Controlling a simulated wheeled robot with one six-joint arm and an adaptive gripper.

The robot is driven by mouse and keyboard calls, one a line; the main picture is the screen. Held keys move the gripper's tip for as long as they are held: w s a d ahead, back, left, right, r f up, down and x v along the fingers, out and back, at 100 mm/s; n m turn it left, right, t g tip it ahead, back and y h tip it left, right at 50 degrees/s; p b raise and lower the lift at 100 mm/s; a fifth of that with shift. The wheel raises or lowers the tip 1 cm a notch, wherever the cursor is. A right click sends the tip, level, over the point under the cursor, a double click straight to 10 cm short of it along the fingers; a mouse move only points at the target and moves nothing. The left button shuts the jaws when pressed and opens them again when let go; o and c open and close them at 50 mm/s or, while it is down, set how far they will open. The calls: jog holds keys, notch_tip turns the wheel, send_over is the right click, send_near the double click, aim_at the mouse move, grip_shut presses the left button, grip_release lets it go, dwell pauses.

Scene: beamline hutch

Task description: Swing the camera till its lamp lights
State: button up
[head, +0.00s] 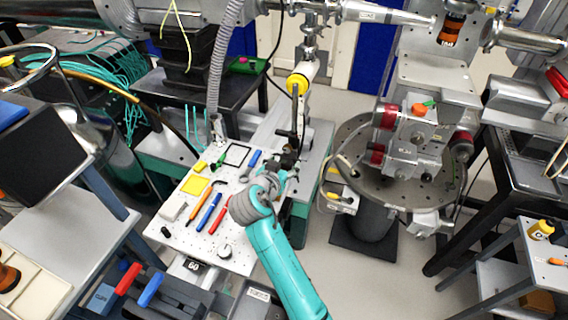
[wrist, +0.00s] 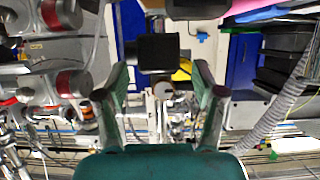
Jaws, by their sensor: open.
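My gripper (head: 283,165) is over the far right part of the white perforated board in the head view. In the wrist view its two green fingers stand wide apart, and my gripper (wrist: 160,92) is open with nothing held. A black square block (wrist: 158,52), perhaps the camera, shows beyond and between the fingertips; I cannot tell how far off it is. In the head view dark parts sit close around the fingertips, below the yellow-ringed tube (head: 298,84), and my gripper partly hides them. I cannot make out a lamp or whether one is lit.
The white board (head: 183,236) holds pens, a yellow square (head: 194,185) and small tools. A round grey stage (head: 388,190) with red-ended devices stands to the right. A grey hose (head: 222,70) hangs behind the board.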

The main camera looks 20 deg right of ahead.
jog(key=shift+w+d+f, duration=0.15)
jog(key=shift+w+d, duration=0.05)
jog(key=shift+w, duration=0.05)
grip_shut()
